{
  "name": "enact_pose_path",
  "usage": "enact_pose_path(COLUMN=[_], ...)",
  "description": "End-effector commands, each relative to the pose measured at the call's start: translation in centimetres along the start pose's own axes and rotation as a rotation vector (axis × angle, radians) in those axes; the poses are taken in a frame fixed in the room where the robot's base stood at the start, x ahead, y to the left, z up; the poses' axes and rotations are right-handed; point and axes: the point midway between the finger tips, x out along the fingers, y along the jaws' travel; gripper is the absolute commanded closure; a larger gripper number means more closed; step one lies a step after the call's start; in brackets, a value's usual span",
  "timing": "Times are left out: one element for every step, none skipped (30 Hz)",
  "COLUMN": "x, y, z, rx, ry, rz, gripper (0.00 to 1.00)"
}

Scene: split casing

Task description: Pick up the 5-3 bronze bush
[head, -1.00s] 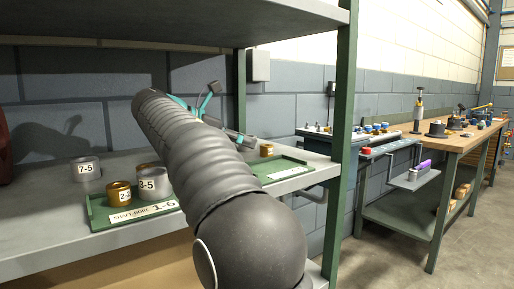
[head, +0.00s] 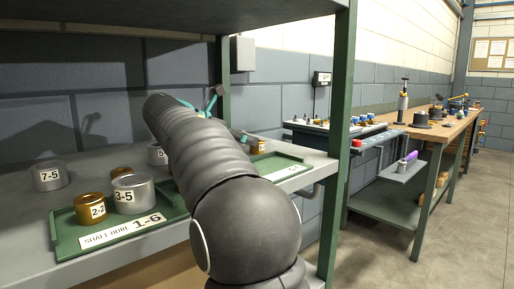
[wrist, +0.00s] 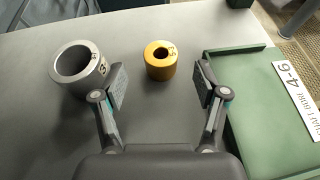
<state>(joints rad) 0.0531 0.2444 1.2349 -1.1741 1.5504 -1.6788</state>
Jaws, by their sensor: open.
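The bronze bush (wrist: 160,62) stands upright on the grey shelf in the wrist view. Its label is small and only a 3 is fairly clear. My gripper (wrist: 161,88) is open, with one finger on each side of the bush's near side; neither finger touches it. A bronze bush (head: 258,146), likely the same one, shows small beside my gripper in the head view. My arm hides most of my gripper there.
A grey bush (wrist: 80,68) stands just left of my left finger. A green tray (wrist: 262,100) marked 4-6 lies close on the right. In the head view, bushes 2-2 (head: 90,208) and 3-5 (head: 133,192) sit on the 1-6 tray (head: 66,238). A green post (head: 341,140) stands at right.

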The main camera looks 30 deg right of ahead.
Motion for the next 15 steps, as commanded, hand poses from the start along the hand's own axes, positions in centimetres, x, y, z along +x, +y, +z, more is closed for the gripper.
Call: enact_pose_path(x=[0.2,0.4,0.7,1.1,1.4,2.0,2.5,3.0,3.5,3.9,4.3,4.7,4.9,5.1,5.3], y=[0.0,0.0,0.0,-0.1,-0.1,-0.1,-0.1,-0.1,-0.2,-0.1,-0.1,-0.1,-0.1,-0.1,-0.1], z=[0.0,0.0,0.0,0.0,0.0,-0.1,-0.1,-0.1,-0.2,-0.2,-0.2,-0.2,-0.2,-0.2,-0.2], rx=[0.000,0.000,0.000,0.000,0.000,0.000,0.001,0.001,0.001,0.000,0.000,0.000,0.000,0.000,0.000], ry=[0.000,0.000,0.000,0.000,0.000,0.000,0.000,0.000,0.000,0.000,0.000,0.000,0.000,0.000,0.000], rz=[-0.001,-0.001,-0.001,-0.002,-0.002,-0.003,-0.002,-0.003,-0.003,-0.002,-0.002,-0.002,-0.002,-0.002,-0.001], gripper=[0.28,0.28,0.28,0.28,0.28,0.28,0.28,0.28,0.28,0.28,0.28,0.28,0.28,0.28,0.28])
